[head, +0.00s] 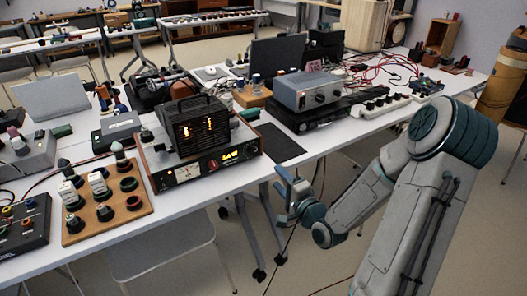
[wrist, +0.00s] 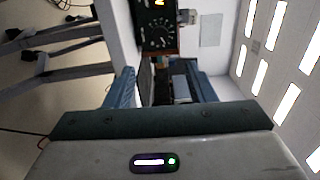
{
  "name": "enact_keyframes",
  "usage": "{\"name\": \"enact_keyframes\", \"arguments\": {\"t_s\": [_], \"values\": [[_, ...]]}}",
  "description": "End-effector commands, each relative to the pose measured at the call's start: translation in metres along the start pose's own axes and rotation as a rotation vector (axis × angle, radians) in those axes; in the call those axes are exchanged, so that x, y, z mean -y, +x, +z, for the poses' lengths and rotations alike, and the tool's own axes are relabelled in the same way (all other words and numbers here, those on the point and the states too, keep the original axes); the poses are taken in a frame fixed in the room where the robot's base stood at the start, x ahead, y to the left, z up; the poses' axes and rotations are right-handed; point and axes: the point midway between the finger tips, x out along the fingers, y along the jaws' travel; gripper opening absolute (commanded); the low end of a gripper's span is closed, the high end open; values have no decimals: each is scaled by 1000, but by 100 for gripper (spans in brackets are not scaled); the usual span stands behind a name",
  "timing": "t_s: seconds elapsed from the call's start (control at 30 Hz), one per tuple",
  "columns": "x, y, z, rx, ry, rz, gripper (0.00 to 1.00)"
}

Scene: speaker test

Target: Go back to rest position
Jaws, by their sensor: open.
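My gripper (head: 291,190) is at the front edge of the long white table, in front of the gap to the right of the stacked instruments. In the head view its blue fingers point up and left, and they stand apart with nothing between them. My arm comes in from the right side of the picture. In the wrist view the picture is turned sideways, and the two blue fingers of my gripper (wrist: 160,88) are spread apart with empty space between them. An instrument with a dial (wrist: 158,28) shows beyond them.
The white table (head: 345,132) carries a black device with lit orange digits (head: 200,128), a wooden board with knobs (head: 104,208), a grey box (head: 307,90) and red cables (head: 385,68). A chair (head: 160,255) stands before the table. Open floor lies at the lower middle.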

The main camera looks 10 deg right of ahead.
Motion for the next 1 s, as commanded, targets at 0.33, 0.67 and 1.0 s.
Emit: {"name": "enact_keyframes", "arguments": {"t_s": [0.33,0.67,1.0], "values": [[4,6,9,37,-276,244,50],[45,-25,8,116,-806,741,50],[136,-96,35,292,-1075,1102,50]]}}
